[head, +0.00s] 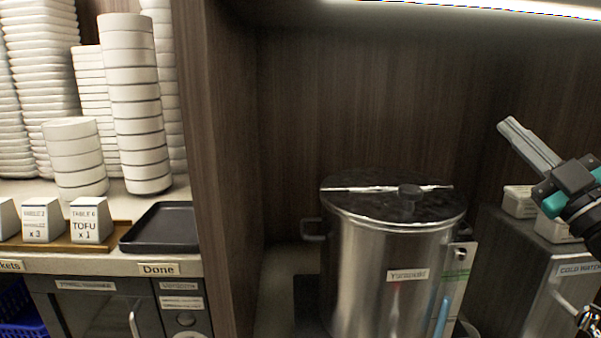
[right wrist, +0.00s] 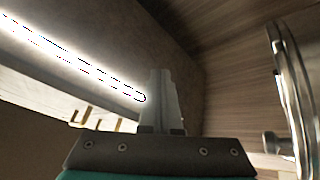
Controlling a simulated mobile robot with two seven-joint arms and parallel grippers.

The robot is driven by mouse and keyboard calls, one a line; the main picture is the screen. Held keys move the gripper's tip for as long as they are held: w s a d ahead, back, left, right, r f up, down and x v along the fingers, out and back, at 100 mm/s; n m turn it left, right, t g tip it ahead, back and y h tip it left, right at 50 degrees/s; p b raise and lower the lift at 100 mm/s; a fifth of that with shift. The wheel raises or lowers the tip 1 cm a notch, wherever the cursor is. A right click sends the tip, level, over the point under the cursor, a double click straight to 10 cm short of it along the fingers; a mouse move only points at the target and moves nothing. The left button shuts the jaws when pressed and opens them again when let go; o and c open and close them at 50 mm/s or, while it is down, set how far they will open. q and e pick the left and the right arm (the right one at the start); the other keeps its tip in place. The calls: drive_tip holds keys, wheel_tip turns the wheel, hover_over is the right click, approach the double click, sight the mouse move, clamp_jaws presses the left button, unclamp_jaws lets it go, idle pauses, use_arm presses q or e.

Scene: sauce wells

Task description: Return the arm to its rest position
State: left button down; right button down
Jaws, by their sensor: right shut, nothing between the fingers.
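My right gripper (head: 528,143) is at the right side of the head view, raised above and to the right of the large steel pot. Its fingers are together and empty, pointing up and to the left. In the right wrist view its fingers (right wrist: 160,95) are pressed together with nothing between them. My left gripper is not in view.
The lidded steel pot (head: 375,255) stands in the alcove's middle. A cold water unit (head: 565,285) is at the right, below my right arm. A wooden partition (head: 222,150) separates stacked white bowls (head: 135,110) and a black tray (head: 163,228) at left.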

drive_tip(key=s+a+f+m+g+h, duration=0.15)
drive_tip(key=f+m+g+h, duration=0.35)
drive_tip(key=f, duration=1)
drive_tip(key=s+f+m+g+h, duration=0.3)
drive_tip(key=f+m+h, duration=0.25)
drive_tip(key=f, duration=0.85)
drive_tip(key=s+a+f+g+y, duration=0.2)
drive_tip(key=s+a+f+g, duration=0.4)
drive_tip(key=s+a+f, duration=0.4)
drive_tip(key=s+a+f+g+y, duration=0.2)
drive_tip(key=s+a+f+g, duration=0.3)
drive_tip(key=s+f, duration=0.5)
drive_tip(key=s+f+g+b, duration=0.1)
drive_tip(key=s+f+b, duration=0.25)
drive_tip(key=f, duration=1.95)
drive_tip(key=s+d+f+g+b, duration=0.1)
drive_tip(key=s+d+f+b, duration=0.1)
drive_tip(key=s+f, duration=1.4)
drive_tip(key=shift+s+d+f+g, duration=0.2)
drive_tip(key=shift+d+f+g, duration=0.15)
drive_tip(key=shift+f+g, duration=0.1)
